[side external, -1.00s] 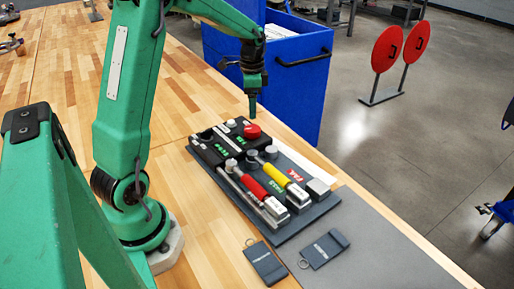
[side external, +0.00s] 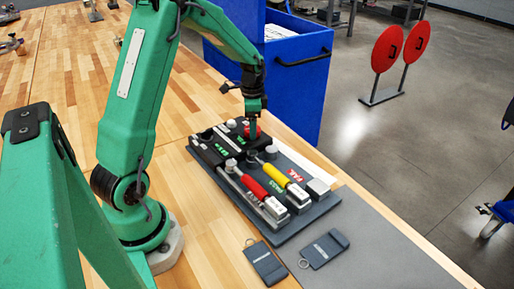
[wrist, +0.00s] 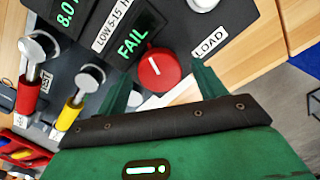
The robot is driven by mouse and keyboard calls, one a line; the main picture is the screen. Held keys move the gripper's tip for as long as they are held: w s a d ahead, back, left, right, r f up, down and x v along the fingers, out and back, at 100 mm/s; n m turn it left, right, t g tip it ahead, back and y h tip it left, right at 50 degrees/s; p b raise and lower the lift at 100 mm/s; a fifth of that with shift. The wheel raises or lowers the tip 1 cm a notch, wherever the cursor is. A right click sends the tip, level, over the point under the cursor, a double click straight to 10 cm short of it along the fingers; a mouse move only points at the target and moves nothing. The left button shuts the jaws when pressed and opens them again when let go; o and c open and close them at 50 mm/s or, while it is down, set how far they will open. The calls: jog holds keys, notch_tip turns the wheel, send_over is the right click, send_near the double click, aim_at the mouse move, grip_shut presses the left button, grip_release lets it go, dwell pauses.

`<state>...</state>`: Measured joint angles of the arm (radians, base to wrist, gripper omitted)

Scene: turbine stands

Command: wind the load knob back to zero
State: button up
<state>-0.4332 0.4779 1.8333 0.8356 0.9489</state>
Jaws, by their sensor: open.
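The red load knob (wrist: 158,70) sits on the black control box, with a white pointer line on its top and a LOAD label (wrist: 208,43) to its right. Its pointer is aimed towards the FAIL display. In the side view the knob (side external: 258,131) is partly hidden behind my gripper (side external: 253,137). In the wrist view my gripper (wrist: 160,80) is open, one finger on each side of the knob, with gaps still visible. Whether the fingers reach its full depth is hard to tell. A green FAIL display (wrist: 132,42) and another reading 8.0 (wrist: 68,10) are lit.
A red-handled lever (side external: 254,187) and a yellow-handled lever (side external: 276,174) stand on the same grey base plate (side external: 292,232). Two dark tags with rings (side external: 265,264) lie in front. A blue cabinet (side external: 285,75) stands behind the bench edge.

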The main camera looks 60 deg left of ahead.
jog(key=shift+f, duration=0.15)
jog(key=shift+c, duration=0.2)
jog(key=c, duration=0.9)
jog(key=shift+c, duration=0.2)
jog(key=shift+n, duration=2.3)
jog(key=o, duration=1)
